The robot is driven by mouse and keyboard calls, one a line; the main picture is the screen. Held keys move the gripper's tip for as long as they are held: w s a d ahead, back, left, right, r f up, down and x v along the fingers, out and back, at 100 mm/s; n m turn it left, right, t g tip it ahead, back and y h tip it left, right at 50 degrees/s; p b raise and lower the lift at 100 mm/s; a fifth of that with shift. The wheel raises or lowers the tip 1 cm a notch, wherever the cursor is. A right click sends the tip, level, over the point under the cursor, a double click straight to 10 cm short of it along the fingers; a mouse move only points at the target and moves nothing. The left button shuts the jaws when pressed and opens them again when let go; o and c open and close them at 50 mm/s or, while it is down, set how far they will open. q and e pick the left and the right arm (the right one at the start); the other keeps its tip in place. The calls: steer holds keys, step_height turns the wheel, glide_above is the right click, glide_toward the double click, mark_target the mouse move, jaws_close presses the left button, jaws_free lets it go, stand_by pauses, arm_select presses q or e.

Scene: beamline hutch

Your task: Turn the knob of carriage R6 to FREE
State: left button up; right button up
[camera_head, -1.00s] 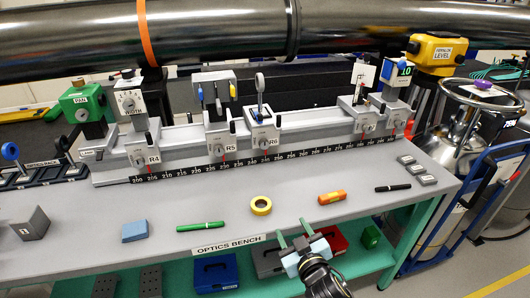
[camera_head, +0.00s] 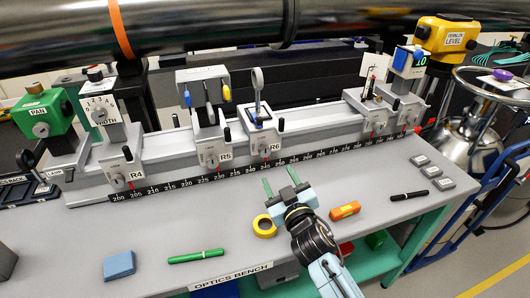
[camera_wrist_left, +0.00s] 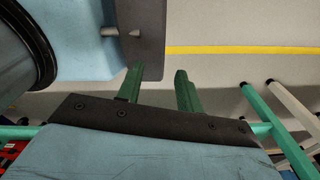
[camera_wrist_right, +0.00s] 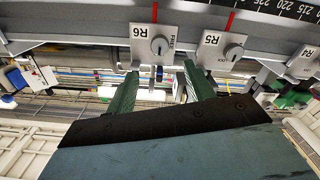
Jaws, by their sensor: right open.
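Carriage R6 (camera_head: 262,133) is a grey block on the rail with an R6 label and a lens post on top. Its small round knob (camera_wrist_right: 159,46) shows in the right wrist view, where the picture is upside down, with a FREE marking beside it. I cannot tell its setting for sure. My right gripper (camera_head: 280,178) is open and empty, above the bench in front of R6 and apart from it. In the right wrist view its green fingers (camera_wrist_right: 158,76) point toward the R6 knob. My left gripper (camera_wrist_left: 157,76) is open and empty, away from the bench.
Carriage R5 (camera_head: 211,147) stands close left of R6, and R4 (camera_head: 121,167) farther left. A yellow tape roll (camera_head: 264,226), an orange level (camera_head: 345,211), a green marker (camera_head: 195,256) and a black marker (camera_head: 409,195) lie on the bench. A dark pipe (camera_head: 200,30) crosses above.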

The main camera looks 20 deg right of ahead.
mark_target(265, 153)
steer(key=w+b, duration=0.1)
steer(key=w, duration=1)
steer(key=shift+a+b, duration=0.2)
steer(key=shift+b, duration=0.1)
arm_select(q)
steer(key=shift+w+a+f, duration=0.25)
steer(key=shift+a+f, duration=0.15)
steer(key=shift+a, duration=0.1)
steer(key=shift+w+a+f, duration=0.2)
steer(key=shift+a+f, duration=0.2)
steer(key=shift+a, duration=0.1)
arm_select(e)
steer(key=c, duration=1)
arm_select(q)
steer(key=shift+s, duration=0.2)
